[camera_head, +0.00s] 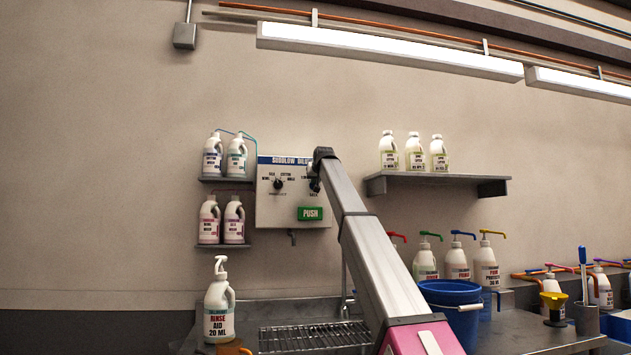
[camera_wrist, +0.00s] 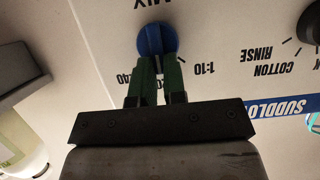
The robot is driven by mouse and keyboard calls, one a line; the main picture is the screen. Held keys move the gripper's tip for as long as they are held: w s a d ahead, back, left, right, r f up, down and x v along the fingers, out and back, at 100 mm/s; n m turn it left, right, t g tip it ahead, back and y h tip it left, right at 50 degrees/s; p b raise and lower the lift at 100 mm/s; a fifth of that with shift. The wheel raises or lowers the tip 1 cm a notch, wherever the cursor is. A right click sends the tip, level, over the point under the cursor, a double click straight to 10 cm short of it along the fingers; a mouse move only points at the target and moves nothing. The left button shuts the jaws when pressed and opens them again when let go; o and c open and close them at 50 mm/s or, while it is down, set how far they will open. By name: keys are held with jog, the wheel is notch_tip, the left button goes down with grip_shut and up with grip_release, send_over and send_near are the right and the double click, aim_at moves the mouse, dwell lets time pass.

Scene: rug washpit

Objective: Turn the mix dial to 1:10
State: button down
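The mix dial (camera_wrist: 151,37) is a round blue knob in the wrist view, under the word MIX, which appears upside down. The mark 1:10 is printed to its right; a mark ending in 40 is to its left. My gripper (camera_wrist: 159,58) has its two green fingers at the dial's lower edge, a narrow gap between them. The tips overlap the dial in the picture; I cannot tell whether they grip it. In the head view my arm reaches the right part of the dispenser panel (camera_head: 265,215) and hides the mix dial there.
A second, black dial (camera_head: 278,182) and a green PUSH button (camera_head: 310,213) are on the panel. Bottles (camera_head: 212,158) stand on shelves left of it. A shelf (camera_head: 440,178) with 3 bottles is at right. A wire rack (camera_head: 305,337) and blue bucket (camera_head: 450,292) are below.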

jog(key=shift+s+a+f+n+t+h, duration=0.15)
jog(key=shift+a+n+t+h, duration=0.15)
jog(key=shift+n+h, duration=0.55)
jog(key=shift+a+f+n+t+h, duration=0.1)
jog(key=shift+a+n+t+h, duration=0.25)
jog(key=shift+n, duration=0.85)
jog(key=shift+s+a+f+n+t+h, duration=0.15)
jog(key=shift+a+n+t+h, duration=0.1)
jog(key=shift+n+h, duration=0.65)
jog(key=shift+n, duration=0.25)
jog(key=c, duration=1.2)
grip_release()
